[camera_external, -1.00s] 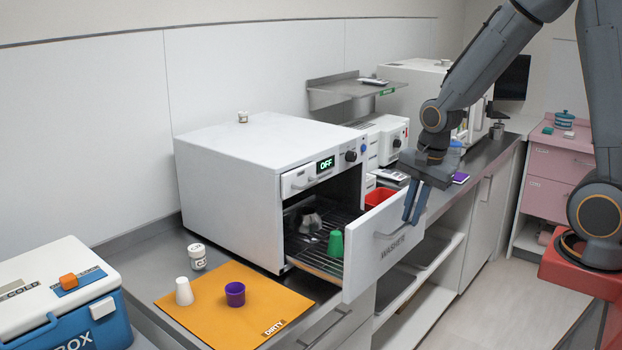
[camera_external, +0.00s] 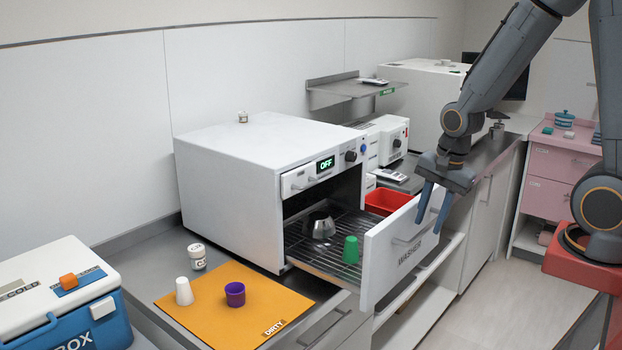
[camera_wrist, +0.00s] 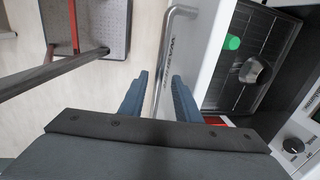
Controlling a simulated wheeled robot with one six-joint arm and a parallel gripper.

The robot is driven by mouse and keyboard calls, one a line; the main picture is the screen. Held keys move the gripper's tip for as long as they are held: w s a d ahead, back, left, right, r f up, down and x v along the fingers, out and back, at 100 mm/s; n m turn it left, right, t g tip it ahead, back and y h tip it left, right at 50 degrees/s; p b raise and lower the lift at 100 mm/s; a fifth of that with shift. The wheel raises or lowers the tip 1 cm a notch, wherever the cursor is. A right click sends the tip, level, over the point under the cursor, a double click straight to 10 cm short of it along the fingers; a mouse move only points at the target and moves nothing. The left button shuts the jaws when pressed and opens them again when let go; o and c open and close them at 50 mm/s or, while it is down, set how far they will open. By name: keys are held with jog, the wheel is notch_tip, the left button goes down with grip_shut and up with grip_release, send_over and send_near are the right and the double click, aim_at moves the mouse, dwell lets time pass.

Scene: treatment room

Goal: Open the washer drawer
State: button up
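The washer (camera_external: 240,190) is a white box on the counter with a display reading OFF. Its drawer (camera_external: 310,265), a wire rack behind a white front (camera_external: 380,262) marked WASHER, is pulled well out. A green cup (camera_external: 351,250) and a metal bowl (camera_external: 319,226) stand in it; they also show in the wrist view. My gripper (camera_external: 431,212) is at the drawer front with its fingers apart. In the wrist view, the drawer handle (camera_wrist: 165,62) runs between the open fingers (camera_wrist: 160,95); I see no finger pressed on it.
An orange DIRTY mat (camera_external: 215,295) with a white cup (camera_external: 184,291) and a purple cup (camera_external: 235,294) lies left of the drawer. A red bin (camera_external: 388,200) sits behind the drawer. Open floor lies at the right.

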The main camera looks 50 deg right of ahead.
notch_tip(320, 180, up, 8)
jog(key=s+b, duration=0.1)
jog(key=shift+s+f, duration=0.2)
jog(key=shift+s, duration=0.05)
dwell(0.5)
jog(key=shift+f, duration=0.1)
jog(key=shift+w+f+p, duration=0.15)
jog(key=shift+w+f, duration=0.1)
jog(key=shift+f, duration=1)
jog(key=shift+w+f+p, duration=0.2)
jog(key=shift+w+f, duration=0.05)
jog(key=shift+f, duration=1.05)
jog(key=shift+w+f+p, duration=0.15)
jog(key=shift+w+f, duration=0.1)
jog(key=shift+f, duration=1)
jog(key=shift+w, duration=0.25)
jog(key=shift+s+r, duration=0.1)
jog(key=shift+s, duration=0.05)
